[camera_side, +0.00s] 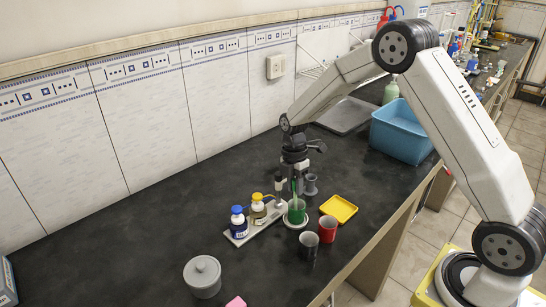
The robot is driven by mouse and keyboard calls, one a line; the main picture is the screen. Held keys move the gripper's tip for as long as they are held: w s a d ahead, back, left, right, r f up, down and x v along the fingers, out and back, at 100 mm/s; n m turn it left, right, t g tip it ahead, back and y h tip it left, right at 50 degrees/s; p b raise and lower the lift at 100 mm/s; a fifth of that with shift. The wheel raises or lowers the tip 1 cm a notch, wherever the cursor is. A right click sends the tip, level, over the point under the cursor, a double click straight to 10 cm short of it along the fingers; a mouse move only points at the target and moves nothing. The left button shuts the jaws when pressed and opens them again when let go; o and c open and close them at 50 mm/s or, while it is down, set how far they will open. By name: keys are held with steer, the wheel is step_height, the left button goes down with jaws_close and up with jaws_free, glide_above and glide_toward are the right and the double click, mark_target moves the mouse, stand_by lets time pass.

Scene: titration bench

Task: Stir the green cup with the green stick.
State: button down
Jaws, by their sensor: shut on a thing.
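The green cup (297,216) stands on a pale round base on the dark bench. My gripper (294,175) points down right above the cup, shut on the thin green stick (293,188). The stick is roughly upright, and its lower end goes into or behind the cup's rim; its tip is hidden.
A blue-capped bottle (238,222) and a yellow-capped bottle (258,208) stand left of the cup. A red cup (328,229), a dark cup (309,246) and a yellow tray (339,208) are close by.

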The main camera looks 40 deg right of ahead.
steer(key=shift+v, duration=2.75)
steer(key=shift+r, duration=0.1)
steer(key=shift+s+a+v, duration=0.15)
steer(key=shift+s+v, duration=0.05)
steer(key=shift+v, duration=1)
steer(key=shift+s+a+v, duration=0.1)
steer(key=shift+s+v, duration=0.1)
steer(key=shift+v, duration=1)
